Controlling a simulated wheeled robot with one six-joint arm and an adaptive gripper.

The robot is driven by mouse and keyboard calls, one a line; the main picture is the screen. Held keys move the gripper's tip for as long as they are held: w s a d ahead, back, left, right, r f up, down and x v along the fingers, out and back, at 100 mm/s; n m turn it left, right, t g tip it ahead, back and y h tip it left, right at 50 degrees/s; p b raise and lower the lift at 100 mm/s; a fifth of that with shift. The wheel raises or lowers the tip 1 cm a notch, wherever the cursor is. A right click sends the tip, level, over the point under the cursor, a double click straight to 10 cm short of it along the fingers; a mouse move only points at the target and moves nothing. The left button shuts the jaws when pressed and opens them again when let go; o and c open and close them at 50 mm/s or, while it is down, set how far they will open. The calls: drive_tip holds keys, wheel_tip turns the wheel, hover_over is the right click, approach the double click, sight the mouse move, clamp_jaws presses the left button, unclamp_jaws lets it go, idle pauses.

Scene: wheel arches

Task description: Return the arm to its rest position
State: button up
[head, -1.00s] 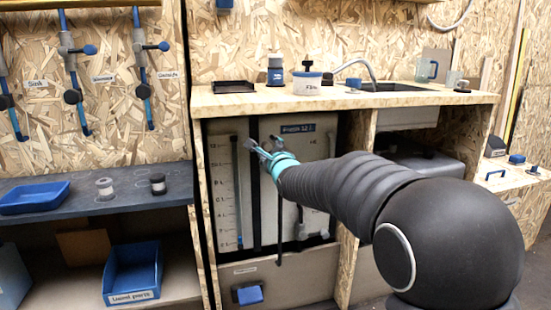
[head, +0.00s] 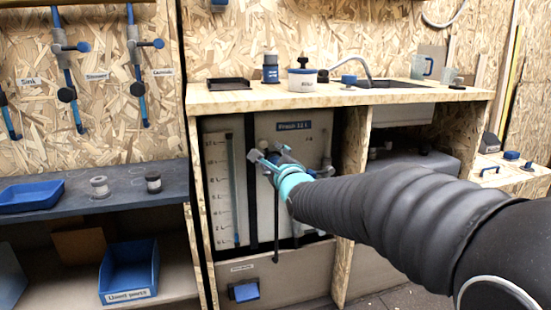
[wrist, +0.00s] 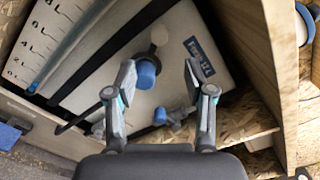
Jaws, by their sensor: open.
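My gripper (head: 268,158) is at the end of my black, ribbed arm, in front of the open cabinet bay under the worktop. In the wrist view its two fingers (wrist: 158,84) stand apart with nothing held between them. Beyond the fingers is the pale tank (wrist: 185,22) with a level scale and a dark blue label. A blue cap or knob (wrist: 146,74) on the tank shows between the fingers, and a second blue fitting (wrist: 160,115) sits lower. I cannot tell the exact gap to them. In the head view my arm hides part of the bay.
The wooden worktop (head: 215,104) above carries a black tray (head: 229,84), a labelled tub (head: 302,80) and a sink tap. A dark shelf (head: 125,184) at left holds a blue tray (head: 31,195) and small jars. A blue bin (head: 130,270) stands below. Wooden dividers flank the bay.

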drive_tip(key=s+d+f+n+g+h, duration=0.25)
drive_tip(key=s+f+n+g, duration=0.2)
drive_tip(key=f+n, duration=0.25)
drive_tip(key=s+d+f+n+g+h, duration=0.1)
drive_tip(key=s+d+f+n+g, duration=0.2)
drive_tip(key=s+f+n, duration=0.35)
drive_tip(key=s+d+n+g+h+p, duration=0.1)
drive_tip(key=s+d+n+g+p, duration=0.2)
drive_tip(key=s, duration=0.4)
drive_tip(key=s+d+n+h, duration=0.1)
drive_tip(key=s+d+n, duration=0.2)
drive_tip(key=s+d, duration=0.3)
drive_tip(key=s+d+n+g+p, duration=0.2)
drive_tip(key=s+d+n, duration=0.1)
drive_tip(key=s, duration=0.5)
drive_tip(key=s+d+r+m+t+p, duration=0.1)
drive_tip(key=s+d+r+p, duration=0.1)
drive_tip(key=s+r, duration=0.3)
drive_tip(key=shift+s+d+r+m+h+p, duration=0.25)
drive_tip(key=shift+d+r+m+h+p, duration=0.15)
drive_tip(key=shift+d, duration=0.45)
